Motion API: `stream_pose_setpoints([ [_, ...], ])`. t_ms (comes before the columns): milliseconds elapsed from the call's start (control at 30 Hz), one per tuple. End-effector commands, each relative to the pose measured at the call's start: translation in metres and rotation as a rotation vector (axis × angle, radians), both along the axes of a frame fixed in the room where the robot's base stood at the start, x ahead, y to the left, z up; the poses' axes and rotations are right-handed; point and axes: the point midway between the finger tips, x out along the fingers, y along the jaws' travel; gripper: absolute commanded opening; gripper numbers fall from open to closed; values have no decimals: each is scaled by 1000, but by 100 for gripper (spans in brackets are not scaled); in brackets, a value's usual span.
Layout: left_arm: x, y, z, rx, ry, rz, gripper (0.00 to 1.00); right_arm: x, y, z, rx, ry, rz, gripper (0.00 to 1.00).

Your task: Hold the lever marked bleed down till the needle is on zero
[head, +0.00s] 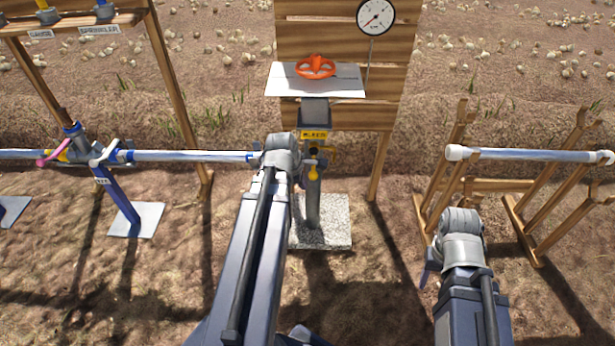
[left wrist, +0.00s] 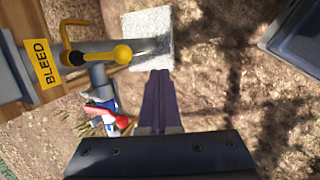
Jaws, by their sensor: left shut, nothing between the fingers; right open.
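The yellow bleed lever (head: 313,172) is on the grey standpipe below the yellow BLEED label (head: 314,134). In the left wrist view the lever's round yellow knob (left wrist: 122,54) points away from the BLEED plate (left wrist: 42,64). My left gripper (left wrist: 160,74) is shut and empty, its tips beside the knob with a gap in the picture; I cannot tell the depth. The arm hides its fingers in the head view. The round white gauge (head: 375,17) has a red needle pointing lower left; its figures are too small to read.
An orange handwheel (head: 315,67) sits above the standpipe, against a plank board (head: 340,40). A pale concrete block (head: 322,236) is at its foot. A wooden rack with a pipe (head: 530,155) stands right.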

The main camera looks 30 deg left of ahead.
Motion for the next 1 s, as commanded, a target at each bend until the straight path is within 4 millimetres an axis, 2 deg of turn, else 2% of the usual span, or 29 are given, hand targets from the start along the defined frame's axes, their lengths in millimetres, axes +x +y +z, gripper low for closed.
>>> stream_pose_setpoints([
  [33, -5, -1, 10, 0, 0, 0, 0, 0, 0, 10, 0, 0, 0, 50],
  [200, -12, -1, 19, -1, 0, -5, 0, 0, 0, 19, 0, 0, 0, 50],
  [900, -14, -2, 21, 0, 1, -8, 0, 0, 0, 21, 0, 0, 0, 50],
  [1000, -12, -12, 29, 15, 10, -63, 0, 0, 0, 30, 0, 0, 0, 50],
])
